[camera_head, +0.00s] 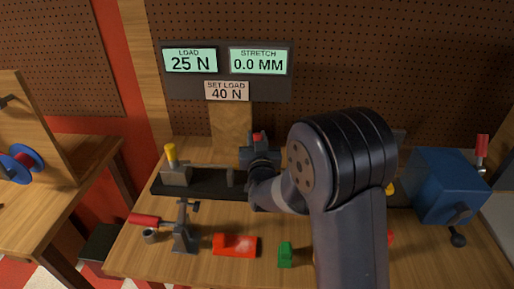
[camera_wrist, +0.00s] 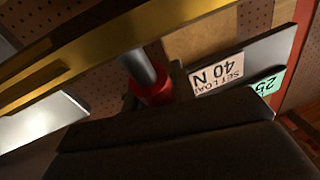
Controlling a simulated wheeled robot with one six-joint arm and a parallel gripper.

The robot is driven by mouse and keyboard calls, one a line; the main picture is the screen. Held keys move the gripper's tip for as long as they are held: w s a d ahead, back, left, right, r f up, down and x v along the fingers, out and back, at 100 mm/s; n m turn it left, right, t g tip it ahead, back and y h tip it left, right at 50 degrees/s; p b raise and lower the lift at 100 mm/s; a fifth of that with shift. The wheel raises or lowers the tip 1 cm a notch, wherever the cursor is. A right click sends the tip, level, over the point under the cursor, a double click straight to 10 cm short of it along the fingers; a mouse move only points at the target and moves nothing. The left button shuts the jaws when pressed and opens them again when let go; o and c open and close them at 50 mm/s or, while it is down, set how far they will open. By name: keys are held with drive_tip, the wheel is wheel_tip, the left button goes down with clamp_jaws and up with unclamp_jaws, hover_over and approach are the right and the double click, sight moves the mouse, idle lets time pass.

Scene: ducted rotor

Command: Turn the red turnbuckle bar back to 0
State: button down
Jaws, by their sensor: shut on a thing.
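The red turnbuckle bar (camera_wrist: 152,92) shows in the wrist view as a short red piece with a grey rod beside it, against the dark edge of my gripper. In the head view a small red tip (camera_head: 257,137) stands just behind my gripper. My gripper (camera_head: 262,165) is over the dark rail in the middle of the bench and is shut on what looks like the red bar. My wrist and arm hide most of the contact, and the fingertips are not clear. No zero mark is visible.
Displays on the panel (camera_head: 226,72) read load 25 N, stretch 0.0 mm and set load 40 N. A yellow-topped grey clamp (camera_head: 176,172) is at left, a blue box (camera_head: 443,190) at right. A red-handled tool (camera_head: 183,235), red block (camera_head: 236,246) and green block (camera_head: 286,256) are in front.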

drive_tip(key=shift+s+t+b, duration=0.2)
drive_tip(key=shift+t+b, duration=0.1)
drive_tip(key=shift+b, duration=0.9)
drive_tip(key=shift+r, duration=0.2)
drive_tip(key=c, duration=1.2)
unclamp_jaws()
drive_tip(key=shift+o, duration=0.2)
drive_tip(key=shift+s, duration=0.15)
drive_tip(key=shift+s+f, duration=0.2)
drive_tip(key=shift+s, duration=0.15)
drive_tip(key=s+d+f+b, duration=0.1)
drive_tip(key=s+b, duration=0.1)
drive_tip(key=s, duration=0.7)
drive_tip(key=shift+s+d+f+b, duration=0.15)
drive_tip(key=shift+s+d+b, duration=0.1)
drive_tip(key=shift+s+b, duration=0.1)
